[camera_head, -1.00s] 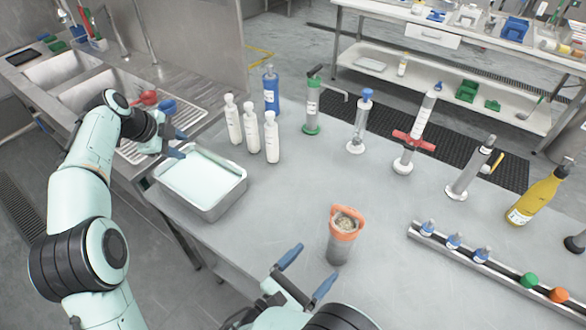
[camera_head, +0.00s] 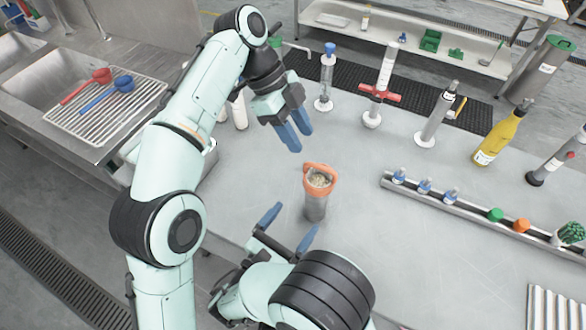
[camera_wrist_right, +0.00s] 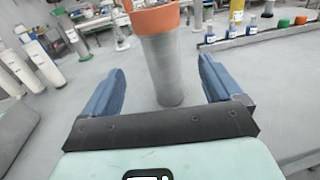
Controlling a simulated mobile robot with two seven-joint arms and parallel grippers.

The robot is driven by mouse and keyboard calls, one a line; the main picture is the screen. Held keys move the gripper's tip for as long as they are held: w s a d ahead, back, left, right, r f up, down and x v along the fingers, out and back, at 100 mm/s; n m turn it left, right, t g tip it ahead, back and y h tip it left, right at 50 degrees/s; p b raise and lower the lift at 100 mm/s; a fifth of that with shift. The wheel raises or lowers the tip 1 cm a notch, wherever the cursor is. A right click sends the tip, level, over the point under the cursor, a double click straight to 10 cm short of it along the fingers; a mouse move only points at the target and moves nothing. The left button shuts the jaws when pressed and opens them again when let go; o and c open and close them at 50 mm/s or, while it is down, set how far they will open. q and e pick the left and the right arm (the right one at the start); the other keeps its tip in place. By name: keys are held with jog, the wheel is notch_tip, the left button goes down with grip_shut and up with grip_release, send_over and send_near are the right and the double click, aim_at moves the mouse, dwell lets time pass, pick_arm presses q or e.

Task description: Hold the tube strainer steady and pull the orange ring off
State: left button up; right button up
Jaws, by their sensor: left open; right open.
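The tube strainer (camera_head: 315,207) stands upright on the grey table, a grey cylinder with the orange ring (camera_head: 319,180) around its top. Brown, grainy contents show inside the ring. In the right wrist view the strainer's grey body (camera_wrist_right: 166,75) stands ahead of and between the open fingers, with the orange ring (camera_wrist_right: 155,20) cut off at the top edge. My right gripper (camera_head: 289,227) is open and low, just in front of and left of the strainer. My left gripper (camera_head: 294,132) is open and empty, above and behind the strainer, fingers pointing down. Neither gripper visibly holds anything.
A metal rail (camera_head: 470,212) with small blue, green and orange-topped items lies to the right. Several tall tools and a yellow bottle (camera_head: 498,137) stand behind. A drying rack (camera_head: 108,105) is at the left. Bare table lies right of the strainer.

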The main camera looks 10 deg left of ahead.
aim_at(322, 168)
jog(key=x, duration=1.2)
jog(key=shift+w+d, duration=0.1)
jog(key=shift+w, duration=0.25)
